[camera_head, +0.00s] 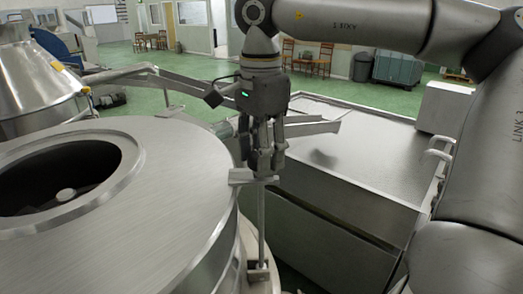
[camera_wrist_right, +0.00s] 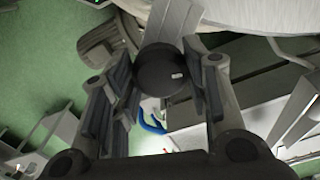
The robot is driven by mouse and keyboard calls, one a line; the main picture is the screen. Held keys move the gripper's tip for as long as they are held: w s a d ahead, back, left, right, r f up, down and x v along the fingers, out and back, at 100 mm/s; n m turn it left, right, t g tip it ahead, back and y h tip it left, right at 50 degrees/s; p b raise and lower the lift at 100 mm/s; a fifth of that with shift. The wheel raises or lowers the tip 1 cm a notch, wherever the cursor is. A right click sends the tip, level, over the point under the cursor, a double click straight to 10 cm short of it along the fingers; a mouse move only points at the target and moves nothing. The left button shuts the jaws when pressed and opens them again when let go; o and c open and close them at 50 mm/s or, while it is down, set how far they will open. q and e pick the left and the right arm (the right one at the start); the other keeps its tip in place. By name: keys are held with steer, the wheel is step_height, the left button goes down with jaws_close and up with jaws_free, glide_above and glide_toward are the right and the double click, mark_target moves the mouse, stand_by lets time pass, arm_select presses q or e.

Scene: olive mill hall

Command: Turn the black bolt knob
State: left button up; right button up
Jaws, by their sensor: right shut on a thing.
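The black bolt knob (camera_wrist_right: 162,72) is round and dark with a small light mark on its face. In the right wrist view it sits between the fingertips of my right gripper (camera_wrist_right: 160,85), with a finger at each side. In the head view my right gripper (camera_head: 263,172) points down at the rim of the large steel vessel (camera_head: 150,165). Its fingers are closed around the knob, which they hide there. A thin upright rod (camera_head: 262,225) runs down below the fingertips beside the vessel wall. My left gripper is in neither view.
A wide steel tank (camera_head: 350,140) stands right of my gripper. A flat metal bar (camera_head: 310,128) passes behind the fingers. A conical steel vessel (camera_head: 35,75) stands at the far left. Chairs and a bin (camera_head: 397,70) are far off on the green floor.

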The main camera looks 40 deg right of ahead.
steer(key=shift+s+f, duration=0.1)
steer(key=shift+f, duration=0.1)
stand_by(0.7)
steer(key=o, duration=1)
steer(key=shift+o, duration=0.2)
steer(key=shift+a+r, duration=0.1)
steer(key=shift+r, duration=0.05)
step_height(320, 180, up, 12)
